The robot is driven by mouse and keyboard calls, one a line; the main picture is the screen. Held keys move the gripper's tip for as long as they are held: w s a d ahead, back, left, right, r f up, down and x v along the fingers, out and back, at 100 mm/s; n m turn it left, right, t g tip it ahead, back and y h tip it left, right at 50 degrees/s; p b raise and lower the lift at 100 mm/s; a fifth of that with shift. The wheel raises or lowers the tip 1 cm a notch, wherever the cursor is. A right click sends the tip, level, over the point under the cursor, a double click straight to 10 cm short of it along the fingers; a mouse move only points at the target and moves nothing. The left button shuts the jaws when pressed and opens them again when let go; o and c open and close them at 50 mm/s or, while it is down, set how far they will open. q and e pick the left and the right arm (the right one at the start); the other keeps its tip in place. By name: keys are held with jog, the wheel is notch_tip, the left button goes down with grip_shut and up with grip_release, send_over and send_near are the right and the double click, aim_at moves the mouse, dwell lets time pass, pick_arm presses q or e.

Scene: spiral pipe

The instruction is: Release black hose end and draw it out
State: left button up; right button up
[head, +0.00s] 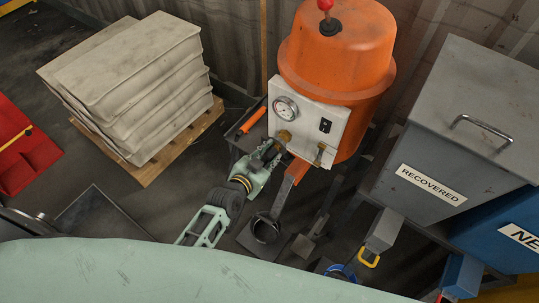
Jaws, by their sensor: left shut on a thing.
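An orange tank (340,75) has a pale front panel (312,112) with a round gauge (286,108), a brass fitting (285,137) and a smaller brass valve (320,153). My left gripper (271,150), mint green with a black and yellow band, reaches up to the brass fitting at the panel's lower left. It is shut on a small dark piece there, which looks like the black hose end. The fingers hide most of this piece, and I cannot tell whether it is still joined to the fitting. My right gripper is out of view.
A black cup (266,230) stands below the panel, close to my left arm. A grey bin marked RECOVERED (431,183) and a blue bin (505,235) stand at right. A red object (25,150) is at far left.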

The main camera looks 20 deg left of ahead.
pick_arm(q)
grip_shut()
jog(key=shift+s, duration=0.1)
jog(key=shift+s+a+p, duration=0.3)
jog(key=shift+s, duration=0.55)
jog(key=shift+s+a+p, duration=0.35)
jog(key=shift+s, duration=0.45)
jog(key=shift+s+a+p, duration=0.3)
jog(key=shift+s, duration=0.55)
